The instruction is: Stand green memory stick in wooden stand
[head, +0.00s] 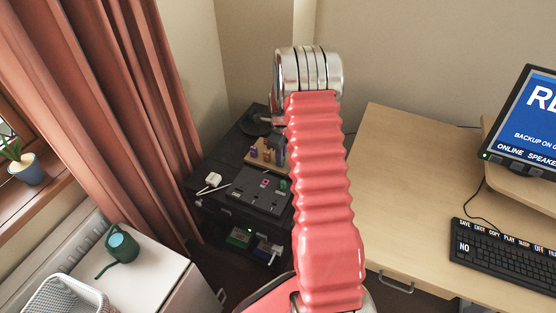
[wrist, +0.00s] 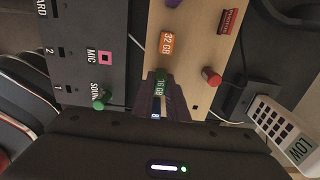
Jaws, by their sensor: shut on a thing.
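The green memory stick (wrist: 160,76), marked 16 GB, shows end-on between the dark fingers of my gripper (wrist: 157,96) in the wrist view. My gripper is shut on it, over the edge of the wooden stand (wrist: 188,78). I cannot tell whether the stick is seated in a slot or just above it. The stand also holds an orange 32 GB stick (wrist: 166,42) and a red-capped piece (wrist: 211,76).
A dark panel (wrist: 77,75) with labelled sockets lies beside the stand, with a green plug (wrist: 101,102) at SOUND. A white keypad device (wrist: 283,128) marked LOW is at the right. A desk (head: 410,160) with keyboard (head: 505,255) stands right of my arm.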

